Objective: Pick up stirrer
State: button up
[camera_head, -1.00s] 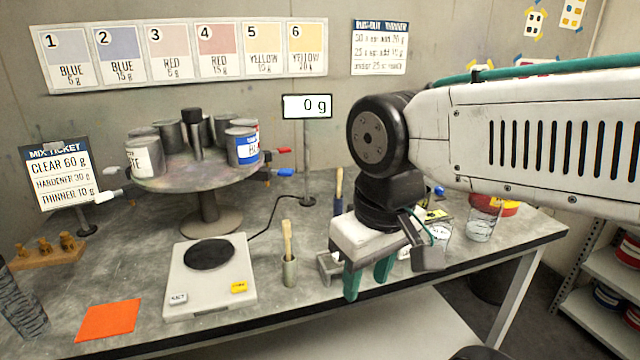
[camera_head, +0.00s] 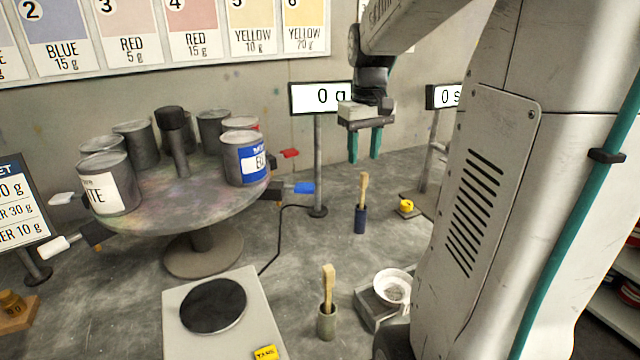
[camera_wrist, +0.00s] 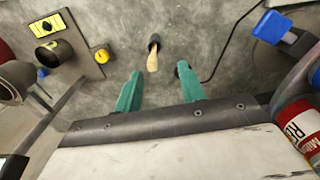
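A pale wooden stirrer (camera_head: 364,186) stands upright in a dark blue holder (camera_head: 360,220) toward the back of the bench. A second wooden stick (camera_head: 328,287) stands in a grey holder (camera_head: 327,322) beside the scale; I cannot tell which one the task means. My gripper (camera_head: 365,158) points down above the back stirrer, with its two green fingers apart and empty. In the wrist view, this stirrer (camera_wrist: 153,60) shows just beyond the gap between the fingertips of my gripper (camera_wrist: 159,72), apart from both.
A turntable (camera_head: 205,225) with several cans stands at the left. The display post (camera_head: 318,170) is close left of my gripper, another display (camera_head: 443,96) right. A scale (camera_head: 235,330) and a white bowl (camera_head: 392,287) are in front. Bare bench surrounds the blue holder.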

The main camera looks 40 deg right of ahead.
aim_at(364, 173)
jog(key=d, duration=0.1)
jog(key=w+d+f, duration=0.1)
jog(key=shift+w+d, duration=0.15)
jog(key=shift+d, duration=0.2)
jog(key=f, duration=0.7)
jog(key=shift+a+f, duration=0.15)
jog(key=shift+a, duration=0.15)
grip_shut()
